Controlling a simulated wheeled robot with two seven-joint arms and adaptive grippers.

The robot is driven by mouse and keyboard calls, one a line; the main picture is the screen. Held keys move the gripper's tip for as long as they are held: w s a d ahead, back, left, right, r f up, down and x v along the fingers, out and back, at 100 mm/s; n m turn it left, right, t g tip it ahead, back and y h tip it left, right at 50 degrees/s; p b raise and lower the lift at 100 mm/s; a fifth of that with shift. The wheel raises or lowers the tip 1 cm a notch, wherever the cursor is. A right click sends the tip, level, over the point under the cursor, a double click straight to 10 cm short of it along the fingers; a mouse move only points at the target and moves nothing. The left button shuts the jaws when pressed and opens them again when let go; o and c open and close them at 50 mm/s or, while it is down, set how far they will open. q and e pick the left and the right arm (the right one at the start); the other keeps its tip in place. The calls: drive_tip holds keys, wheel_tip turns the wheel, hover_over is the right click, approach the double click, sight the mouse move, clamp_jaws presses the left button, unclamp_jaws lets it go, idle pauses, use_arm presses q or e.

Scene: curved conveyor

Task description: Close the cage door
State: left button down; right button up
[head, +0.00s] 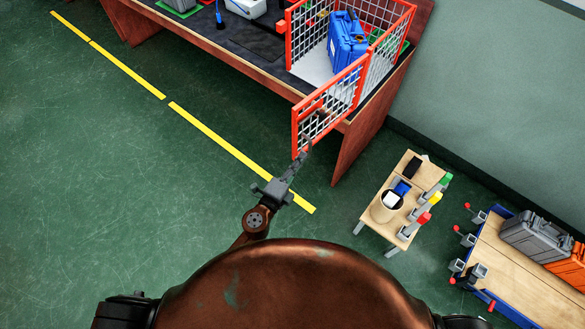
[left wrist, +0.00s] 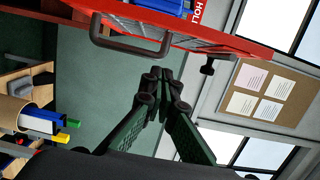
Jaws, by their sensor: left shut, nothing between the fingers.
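The cage (head: 290,38), with a red frame and pale wire mesh, stands on the workbench in the head view. Its door (head: 342,92) is open, swung out past the bench's front edge. A blue case (head: 346,42) is inside the cage. My left gripper (head: 303,154) is by the door's lower outer corner; I cannot tell from the head view whether it touches. In the left wrist view my left gripper (left wrist: 162,76) is shut and empty, beside the red door frame (left wrist: 222,38) and apart from the dark door handle (left wrist: 128,46). My right gripper is out of view.
A small wooden table (head: 427,174) with a round container and coloured clamps stands to the right. Another bench (head: 510,270) holds a grey case (head: 536,237). The green floor left of the yellow line (head: 215,140) is clear.

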sight(295, 147)
use_arm(q)
drive_tip(key=w, duration=0.1)
drive_tip(key=w+a, duration=0.1)
drive_tip(key=w, duration=0.3)
drive_tip(key=shift+a, duration=0.4)
drive_tip(key=shift+a, duration=0.1)
